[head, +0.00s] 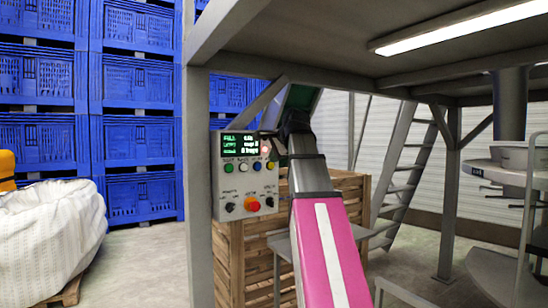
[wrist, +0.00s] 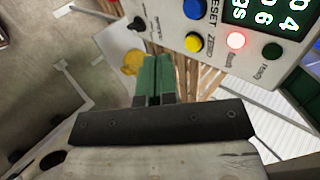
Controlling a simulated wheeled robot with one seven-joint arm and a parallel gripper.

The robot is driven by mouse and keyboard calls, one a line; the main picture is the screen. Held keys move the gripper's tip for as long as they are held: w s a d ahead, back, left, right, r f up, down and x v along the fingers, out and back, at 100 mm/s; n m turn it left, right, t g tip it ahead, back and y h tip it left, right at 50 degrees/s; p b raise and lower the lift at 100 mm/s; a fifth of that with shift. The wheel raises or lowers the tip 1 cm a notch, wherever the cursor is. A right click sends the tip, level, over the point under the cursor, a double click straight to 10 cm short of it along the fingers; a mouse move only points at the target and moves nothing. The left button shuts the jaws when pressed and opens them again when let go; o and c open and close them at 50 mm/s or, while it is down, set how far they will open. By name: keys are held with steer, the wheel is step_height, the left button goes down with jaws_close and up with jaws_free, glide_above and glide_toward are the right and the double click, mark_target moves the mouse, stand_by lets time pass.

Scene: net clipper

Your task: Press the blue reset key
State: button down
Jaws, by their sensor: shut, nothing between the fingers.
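The grey control box (head: 221,187) stands left of my arm in the head view, with a lit display (head: 246,145). The blue reset key (head: 257,166) is in its button row, between a white and a yellow key. In the wrist view the blue key (wrist: 194,9) is at the top edge beside the RESET lettering, partly cut off. My gripper (wrist: 152,60) is shut and empty, its green fingers together. In that picture the fingertips lie below and left of the blue key, apart from it. In the head view I cannot make out the fingertips clearly.
In the wrist view the yellow key (wrist: 193,43) sits below the blue one, with a lit red lamp (wrist: 236,41) to its right. A red stop button (head: 251,204) is lower on the box. A wooden crate (head: 236,262) is below; a steel post (head: 197,190) stands left.

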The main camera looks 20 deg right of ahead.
mark_target(260, 168)
steer(key=shift+w+a+f, duration=0.4)
steer(key=shift+w+f, duration=0.45)
steer(key=shift+w, duration=0.65)
steer(key=shift+w+a+f, duration=0.35)
steer(key=shift+w+f, duration=0.45)
steer(key=shift+w, duration=0.7)
steer(key=shift+w+a+f, duration=0.4)
steer(key=shift+w+f, duration=0.45)
steer(key=shift+w, duration=0.65)
steer(key=shift+w+a+r, duration=0.1)
steer(key=shift+w+a, duration=0.05)
steer(key=shift+w, duration=0.7)
